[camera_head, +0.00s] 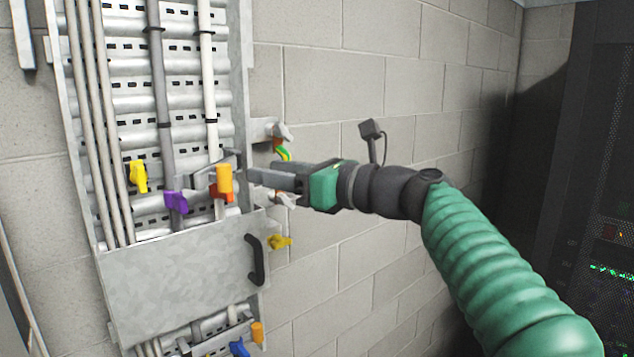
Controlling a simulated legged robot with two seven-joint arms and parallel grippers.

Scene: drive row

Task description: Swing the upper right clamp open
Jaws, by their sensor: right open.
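An upright cable rack (247,60) stands at the left against the wall. Near its right side, above the cover plate, is a clamp with an orange handle (224,180), the rightmost of the coloured handles at that height. A grey bracket shows beside it, and I cannot tell whether the clamp is open or shut. My right gripper (256,177) reaches in from the right with its jaws open, fingertips just right of the orange handle. I cannot tell whether they touch. Nothing shows held in it. My left gripper is not in view.
A yellow handle (138,176) and a purple handle (176,202) sit left of the orange one. A metal cover plate (180,285) with a black handle (255,260) lies below. Another yellow handle (280,241) sticks out at the right edge. A dark server cabinet (570,150) stands right.

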